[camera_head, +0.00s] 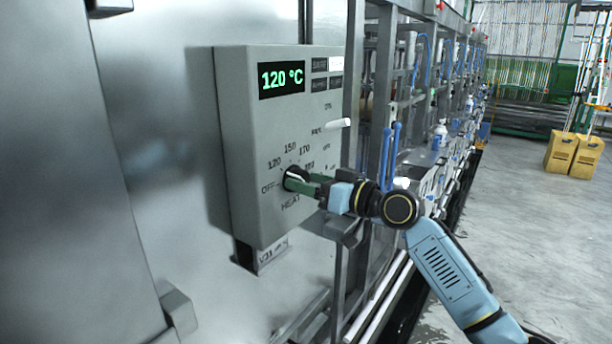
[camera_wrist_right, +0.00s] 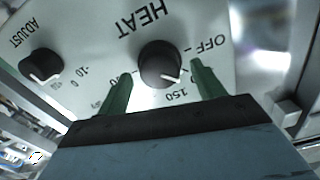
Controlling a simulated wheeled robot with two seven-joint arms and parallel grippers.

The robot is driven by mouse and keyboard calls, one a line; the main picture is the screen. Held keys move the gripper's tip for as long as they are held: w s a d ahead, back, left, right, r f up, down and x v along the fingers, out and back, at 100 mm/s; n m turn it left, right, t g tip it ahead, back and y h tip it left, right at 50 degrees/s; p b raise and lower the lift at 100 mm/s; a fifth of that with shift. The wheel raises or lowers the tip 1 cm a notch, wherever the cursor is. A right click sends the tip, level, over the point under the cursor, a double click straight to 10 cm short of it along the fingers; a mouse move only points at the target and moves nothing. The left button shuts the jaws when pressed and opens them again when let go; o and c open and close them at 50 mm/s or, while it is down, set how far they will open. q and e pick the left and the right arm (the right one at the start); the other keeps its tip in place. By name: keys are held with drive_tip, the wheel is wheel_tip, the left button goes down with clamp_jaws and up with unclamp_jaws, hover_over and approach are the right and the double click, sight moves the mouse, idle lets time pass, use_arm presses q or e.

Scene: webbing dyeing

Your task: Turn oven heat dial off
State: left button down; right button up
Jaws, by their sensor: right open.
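The black heat dial (camera_head: 294,174) is low on the front of a grey control box (camera_head: 235,140), below an arc of marks from OFF upward. In the right wrist view the dial (camera_wrist_right: 158,60) has a white pointer line at its lower right, between the OFF mark and 150. My right gripper (camera_head: 291,184) is at the dial. In the wrist view its green fingers (camera_wrist_right: 161,72) are open, one on each side of the dial, with a visible gap on both sides. One finger partly covers the scale numbers. My left gripper is out of view.
The box's display (camera_head: 282,79) reads 120 °C in green. A black ADJUST knob (camera_wrist_right: 42,66) is left of the dial in the wrist view. A white lever (camera_head: 338,124) sticks out above my gripper. Metal frames (camera_head: 385,80) stand right behind the box; open floor (camera_head: 540,220) lies further right.

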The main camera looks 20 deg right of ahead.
drive_tip(key=shift+w+a, duration=0.4)
drive_tip(key=shift+w, duration=0.05)
drive_tip(key=c, duration=1)
drive_tip(key=shift+f+n+b, duration=0.1)
drive_tip(key=shift+n+b, duration=4.3)
drive_tip(key=shift+b, duration=0.75)
drive_tip(key=shift+s, duration=0.1)
